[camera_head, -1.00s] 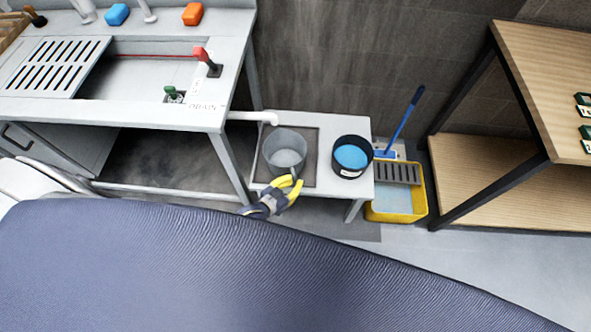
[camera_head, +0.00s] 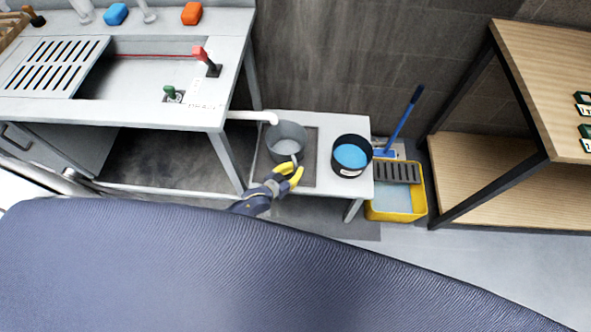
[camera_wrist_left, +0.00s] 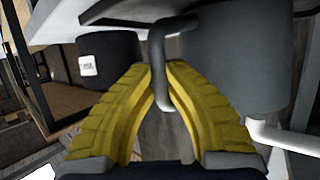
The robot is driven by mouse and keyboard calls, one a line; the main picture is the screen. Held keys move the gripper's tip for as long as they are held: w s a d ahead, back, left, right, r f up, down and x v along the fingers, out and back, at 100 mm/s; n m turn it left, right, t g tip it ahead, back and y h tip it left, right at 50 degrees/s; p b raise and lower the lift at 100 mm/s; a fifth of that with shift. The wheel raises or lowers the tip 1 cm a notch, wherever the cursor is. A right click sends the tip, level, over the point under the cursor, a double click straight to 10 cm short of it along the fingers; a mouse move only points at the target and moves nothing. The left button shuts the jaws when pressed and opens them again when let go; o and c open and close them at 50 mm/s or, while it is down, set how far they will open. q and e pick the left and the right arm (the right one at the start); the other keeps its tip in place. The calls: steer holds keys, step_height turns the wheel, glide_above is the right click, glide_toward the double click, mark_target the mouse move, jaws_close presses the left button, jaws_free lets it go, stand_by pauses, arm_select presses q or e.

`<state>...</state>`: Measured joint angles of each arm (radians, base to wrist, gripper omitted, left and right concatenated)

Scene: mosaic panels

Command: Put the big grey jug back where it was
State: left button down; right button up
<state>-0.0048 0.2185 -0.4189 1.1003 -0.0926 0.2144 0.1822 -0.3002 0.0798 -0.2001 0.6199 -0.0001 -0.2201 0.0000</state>
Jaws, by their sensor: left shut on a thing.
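The big grey jug (camera_head: 287,130) is over the dark mat (camera_head: 262,168) on the low white stand, left of a black bucket (camera_head: 352,172) with blue inside. It looks roughly upright. My left gripper (camera_head: 292,171) is shut on the jug's handle, at the jug's near side. In the left wrist view, the gripper's yellow fingers (camera_wrist_left: 160,82) close around the grey handle, with the jug's wall (camera_wrist_left: 240,60) to the right. Whether the jug's base touches the mat is hidden. My right gripper is in neither view.
A white drain pipe (camera_head: 250,116) from the sink bench ends at the jug's upper left. A yellow mop bucket (camera_head: 419,195) stands right of the low stand (camera_head: 330,196). A wooden shelf (camera_head: 490,170) is at the far right. The black bucket leaves a narrow gap beside the jug.

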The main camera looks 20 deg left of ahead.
arm_select(q)
steer(key=shift+f, duration=0.25)
steer(key=c, duration=1.5)
jaws_free()
steer(key=shift+r, duration=0.1)
steer(key=v, duration=1.2)
steer(key=s+a+f+g+y, duration=0.2)
steer(key=s+a+f+g, duration=0.1)
steer(key=s+f, duration=0.65)
steer(key=s+a+f+g+y, duration=0.25)
steer(key=s+f, duration=0.45)
steer(key=f, duration=0.5)
steer(key=s+f+g, duration=0.2)
steer(key=s+f, duration=0.1)
steer(key=s, duration=0.4)
steer(key=s+f+g, duration=0.2)
steer(key=s+f, duration=0.1)
steer(key=s, duration=0.4)
steer(key=s+f+g, duration=0.2)
steer(key=s+f, duration=0.1)
steer(key=s, duration=0.5)
steer(key=shift+s+d+f, duration=0.1)
steer(key=shift+d+f, duration=0.05)
steer(key=shift+d, duration=0.25)
